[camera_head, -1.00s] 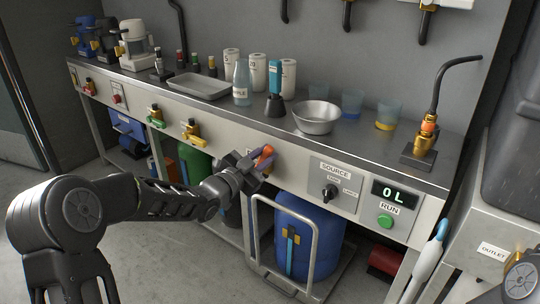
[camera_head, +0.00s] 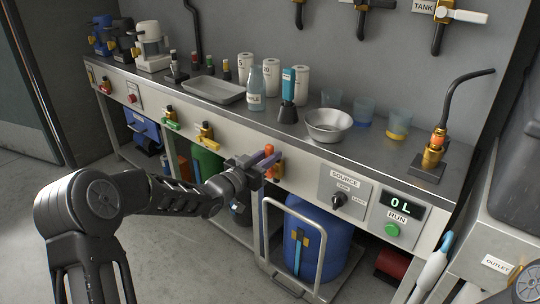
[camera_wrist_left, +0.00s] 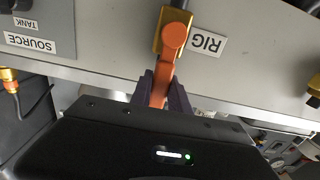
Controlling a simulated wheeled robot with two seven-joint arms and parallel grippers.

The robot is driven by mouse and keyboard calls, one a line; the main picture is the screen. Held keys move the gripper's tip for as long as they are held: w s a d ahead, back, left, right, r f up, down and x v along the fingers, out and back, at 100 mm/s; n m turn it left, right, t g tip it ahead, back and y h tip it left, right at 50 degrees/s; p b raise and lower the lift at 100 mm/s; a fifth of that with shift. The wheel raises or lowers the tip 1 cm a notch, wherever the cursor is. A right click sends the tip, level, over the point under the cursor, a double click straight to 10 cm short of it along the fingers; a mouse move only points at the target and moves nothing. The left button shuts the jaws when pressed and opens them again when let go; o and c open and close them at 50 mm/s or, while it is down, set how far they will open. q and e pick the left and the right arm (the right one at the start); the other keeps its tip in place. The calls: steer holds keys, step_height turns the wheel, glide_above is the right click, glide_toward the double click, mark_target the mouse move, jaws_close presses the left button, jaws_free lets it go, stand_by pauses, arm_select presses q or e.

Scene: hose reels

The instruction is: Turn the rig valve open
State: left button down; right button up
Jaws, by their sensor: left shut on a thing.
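The rig valve has a brass body and an orange lever handle on the bench's front panel, next to a label reading RIG (camera_wrist_left: 207,46), upside down in the left wrist view. Its orange handle (camera_wrist_left: 172,45) runs from the pivot down between my left gripper's purple fingers, roughly in line with the brass body. My left gripper (camera_head: 267,161) is shut on this handle. In the head view, the fingers hide part of the valve, with orange showing above and below them. My right gripper is out of view.
Right of the valve are the SOURCE knob (camera_head: 338,200), the 0 L display (camera_head: 401,205) and the green RUN button (camera_head: 392,230). Below stand a blue drum (camera_head: 312,240) and a metal hand-rail frame (camera_head: 265,225). Other valves (camera_head: 205,132) line the panel leftward.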

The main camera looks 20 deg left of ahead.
arm_select(q)
steer(key=c, duration=1.2)
jaws_free()
steer(key=shift+c, duration=0.2)
steer(key=shift+s, duration=0.1)
steer(key=p+v, duration=0.1)
steer(key=v, duration=0.6)
steer(key=shift+s, duration=0.3)
steer(key=shift+a, duration=0.1)
